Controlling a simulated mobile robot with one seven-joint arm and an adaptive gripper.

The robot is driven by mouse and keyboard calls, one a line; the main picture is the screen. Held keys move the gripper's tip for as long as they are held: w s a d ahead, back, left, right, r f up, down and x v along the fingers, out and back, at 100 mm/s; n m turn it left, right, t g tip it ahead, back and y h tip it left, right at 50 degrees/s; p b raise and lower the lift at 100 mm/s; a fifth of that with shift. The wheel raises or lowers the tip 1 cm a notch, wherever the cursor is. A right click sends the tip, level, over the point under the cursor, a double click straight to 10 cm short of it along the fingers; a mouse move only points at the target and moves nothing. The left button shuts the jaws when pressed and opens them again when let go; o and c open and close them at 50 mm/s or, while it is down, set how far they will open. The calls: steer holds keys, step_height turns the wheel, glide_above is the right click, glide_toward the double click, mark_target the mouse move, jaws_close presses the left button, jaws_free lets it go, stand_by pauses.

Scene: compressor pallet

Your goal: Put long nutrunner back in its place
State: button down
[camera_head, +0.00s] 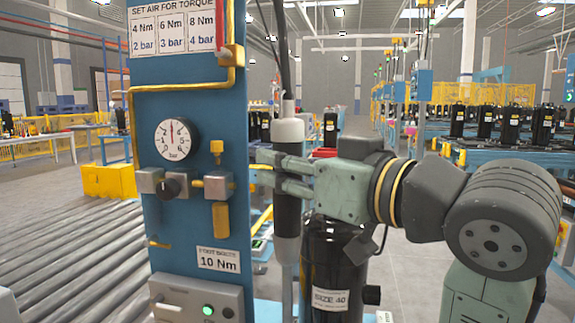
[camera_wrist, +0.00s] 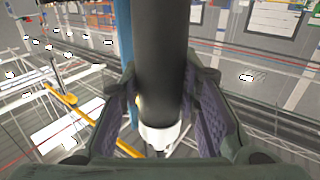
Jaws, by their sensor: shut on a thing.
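The long nutrunner (camera_head: 287,215) hangs upright in the head view, just right of the blue panel. It has a pale grey top, a black body and a grey lower part, with a dark hose rising from its top. My gripper (camera_head: 277,174) comes from the right and is shut around the upper black body. In the wrist view, the nutrunner's dark body (camera_wrist: 161,60) with a whitish end stands between the two fingers of my gripper (camera_wrist: 165,120). The nutrunner's place cannot be made out clearly. Its lower tip is hard to tell apart from what lies behind.
The blue panel (camera_head: 190,115) carries a pressure gauge (camera_head: 172,139), valves, a yellow pipe and a torque chart, close left of the nutrunner. A black compressor (camera_head: 333,265) labelled "SIZE 40" stands below my arm. A roller conveyor (camera_head: 75,250) runs at lower left.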

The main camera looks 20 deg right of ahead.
steer(key=c, duration=1.4)
jaws_free()
steer(key=shift+c, duration=0.2)
steer(key=o, duration=0.3)
steer(key=shift+f, duration=0.15)
steer(key=v, duration=1.2)
